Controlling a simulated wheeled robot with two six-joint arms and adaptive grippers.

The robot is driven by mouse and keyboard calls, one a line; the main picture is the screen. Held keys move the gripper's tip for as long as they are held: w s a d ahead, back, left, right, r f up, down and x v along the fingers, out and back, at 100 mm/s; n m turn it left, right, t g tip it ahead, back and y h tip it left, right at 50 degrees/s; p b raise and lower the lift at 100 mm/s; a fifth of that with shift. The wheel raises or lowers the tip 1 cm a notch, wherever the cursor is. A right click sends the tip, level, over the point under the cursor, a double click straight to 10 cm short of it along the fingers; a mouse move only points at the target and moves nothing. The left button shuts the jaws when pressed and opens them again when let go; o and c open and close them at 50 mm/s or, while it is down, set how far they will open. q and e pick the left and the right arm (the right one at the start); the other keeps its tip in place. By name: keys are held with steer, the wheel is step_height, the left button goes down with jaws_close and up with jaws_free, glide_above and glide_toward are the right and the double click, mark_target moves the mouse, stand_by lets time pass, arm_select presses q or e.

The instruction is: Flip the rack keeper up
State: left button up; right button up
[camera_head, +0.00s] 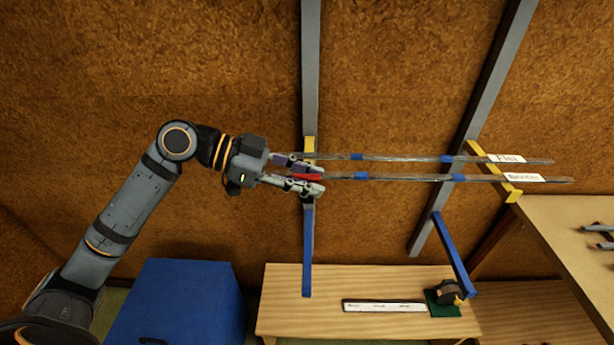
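My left gripper (313,177) reaches in from the left to the rack's left post. Its two fingers are apart, one above the other. A small red piece (308,177), which looks like the rack keeper, shows between the fingertips at the yellow arm (309,146). I cannot tell whether the fingers touch it. Two long thin clear strips (400,158) (400,178) with blue bands and white labels run right from there across the second yellow arm (490,172). My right gripper is not in view.
Grey posts (311,70) (490,85) stand before a brown wall. Blue arms (308,250) (453,254) sit lower. A wooden bench (300,315) holds a white ruler-like strip (384,305) and a tape measure (447,291). A blue box (180,300) stands left; a table (570,220) is right.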

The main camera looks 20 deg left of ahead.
arm_select(q)
steer(key=c, duration=0.5)
jaws_close()
steer(key=shift+r, duration=0.15)
steer(key=p, duration=0.1)
steer(key=w+n+p, duration=0.1)
steer(key=w+g+p, duration=0.1)
steer(key=p, duration=0.1)
steer(key=shift+a+r+n, duration=0.25)
steer(key=shift+r+n, duration=0.1)
steer(key=shift+n, duration=0.05)
steer(key=shift+w+a+f, duration=0.1)
steer(key=shift+w+f, duration=0.05)
steer(key=shift+w, duration=0.1)
steer(key=shift+s+f+g, duration=0.1)
steer(key=shift+f+g, duration=0.05)
steer(key=shift+g, duration=0.15)
